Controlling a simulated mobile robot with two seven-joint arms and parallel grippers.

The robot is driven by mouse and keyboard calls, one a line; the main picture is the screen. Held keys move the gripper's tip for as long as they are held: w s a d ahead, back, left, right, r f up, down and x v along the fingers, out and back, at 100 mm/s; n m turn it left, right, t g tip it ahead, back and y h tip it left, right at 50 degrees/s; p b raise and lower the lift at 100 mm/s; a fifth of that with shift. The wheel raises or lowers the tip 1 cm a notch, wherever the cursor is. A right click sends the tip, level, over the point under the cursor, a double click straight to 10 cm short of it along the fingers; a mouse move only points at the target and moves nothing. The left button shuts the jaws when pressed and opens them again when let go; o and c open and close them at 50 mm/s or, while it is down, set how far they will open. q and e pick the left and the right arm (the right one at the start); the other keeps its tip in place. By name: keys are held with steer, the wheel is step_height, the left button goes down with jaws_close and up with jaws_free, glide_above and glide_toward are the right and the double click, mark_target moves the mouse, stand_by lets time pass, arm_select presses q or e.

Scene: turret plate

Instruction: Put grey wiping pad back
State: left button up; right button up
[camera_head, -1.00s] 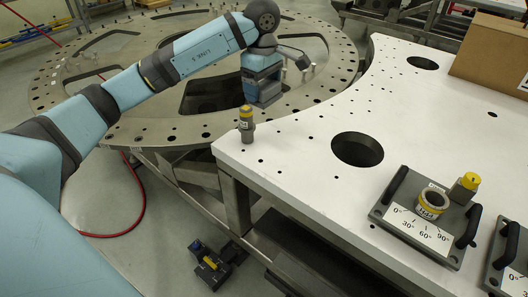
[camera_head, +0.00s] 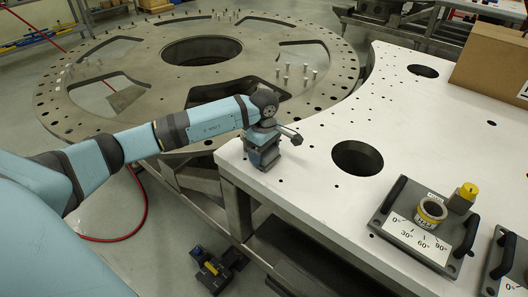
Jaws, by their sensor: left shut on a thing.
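My left gripper (camera_head: 265,160) is at the near left corner of the white table (camera_head: 300,210), pointing down. It is shut on a small grey block at its lower end, which I take to be the grey wiping pad (camera_head: 268,165). The pad is mostly hidden by the hand, and I cannot tell whether it touches the table. The yellow-topped grey peg on this corner is hidden behind the hand and wrist. My right gripper is not in view.
The round turret plate (camera_head: 110,60) with upright pins lies behind the arm. A grey dial fixture (camera_head: 415,235) holds a ring (camera_head: 431,212) and a yellow-topped piece (camera_head: 463,197). A cardboard box (camera_head: 490,60) stands at the back right. The table has a large hole (camera_head: 357,158).

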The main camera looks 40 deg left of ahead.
arm_select(q)
steer(key=shift+f, duration=0.5)
steer(key=shift+f, duration=0.15)
steer(key=o, duration=0.9)
steer(key=shift+c, duration=0.2)
steer(key=shift+r, duration=0.2)
step_height(320, 180, up, 12)
steer(key=b, duration=0.1)
steer(key=shift+b, duration=0.4)
